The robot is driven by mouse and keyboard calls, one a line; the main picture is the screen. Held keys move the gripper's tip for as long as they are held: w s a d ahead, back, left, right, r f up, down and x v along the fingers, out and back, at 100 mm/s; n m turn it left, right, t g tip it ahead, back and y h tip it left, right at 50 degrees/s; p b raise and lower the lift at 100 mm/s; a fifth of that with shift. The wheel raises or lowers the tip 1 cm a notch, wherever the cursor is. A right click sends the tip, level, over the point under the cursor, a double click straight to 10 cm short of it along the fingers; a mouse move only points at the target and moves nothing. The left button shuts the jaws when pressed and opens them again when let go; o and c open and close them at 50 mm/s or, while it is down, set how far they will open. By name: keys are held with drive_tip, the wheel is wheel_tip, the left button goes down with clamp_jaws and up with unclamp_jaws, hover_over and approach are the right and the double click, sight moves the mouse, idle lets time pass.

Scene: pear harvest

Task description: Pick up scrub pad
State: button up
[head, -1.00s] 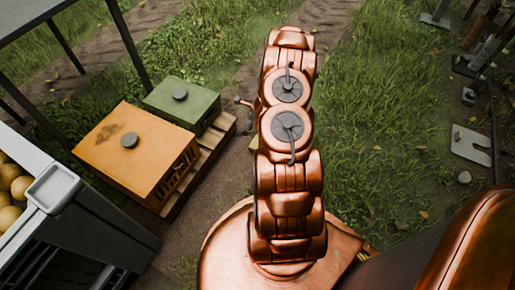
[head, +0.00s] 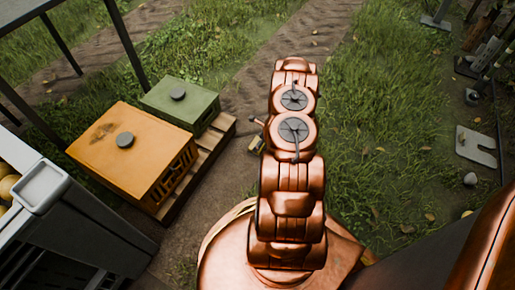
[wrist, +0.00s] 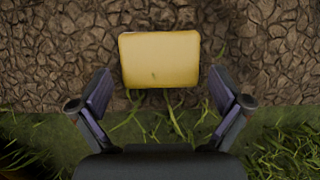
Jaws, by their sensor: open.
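The scrub pad (wrist: 160,58) is a yellow, rounded rectangle lying flat on cracked brown soil in the wrist view, just short of the grass edge. My gripper (wrist: 162,92) is open and empty, with one dark finger on each side of the picture. The pad lies ahead of the fingertips, roughly centred between them, and looks apart from both. In the head view a small yellowish patch (head: 257,143) shows beside my copper arm on the dirt path; it may be the pad, but it is partly hidden. My fingers are hidden behind the arm there.
An orange box (head: 133,150) and a green box (head: 180,104) stand on a wooden pallet (head: 213,148) left of my arm. A grey crate (head: 93,232) is at the lower left. A metal plate (head: 476,145) lies at the right. Grass and dirt around the arm look clear.

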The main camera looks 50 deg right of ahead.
drive_tip(key=x, duration=0.2)
drive_tip(key=shift+a+f+b, duration=0.1)
drive_tip(key=shift+f+b, duration=0.3)
drive_tip(key=shift+w, duration=0.1)
drive_tip(key=c, duration=0.8)
drive_tip(key=shift+r, duration=0.1)
wheel_tip(320, 180, up, 4)
drive_tip(key=p, duration=0.2)
drive_tip(key=shift+w+r+p, duration=0.1)
drive_tip(key=shift+r+p, duration=0.05)
drive_tip(key=shift+p, duration=0.2)
drive_tip(key=s, duration=0.1)
drive_tip(key=s+a, duration=0.1)
drive_tip(key=s, duration=0.1)
drive_tip(key=shift+s+a+f, duration=0.2)
drive_tip(key=shift+s, duration=0.05)
drive_tip(key=shift+s+a+r+p, duration=0.2)
drive_tip(key=shift+s+a+p, duration=0.5)
drive_tip(key=shift+s, duration=1.15)
drive_tip(key=shift+s+a+r+p, duration=0.15)
drive_tip(key=shift+s+a+p, duration=0.2)
drive_tip(key=shift+s+a, duration=1.15)
drive_tip(key=shift+s+a+r+p, duration=0.2)
drive_tip(key=shift+s+a+p, duration=0.25)
drive_tip(key=shift+s, duration=1.8)
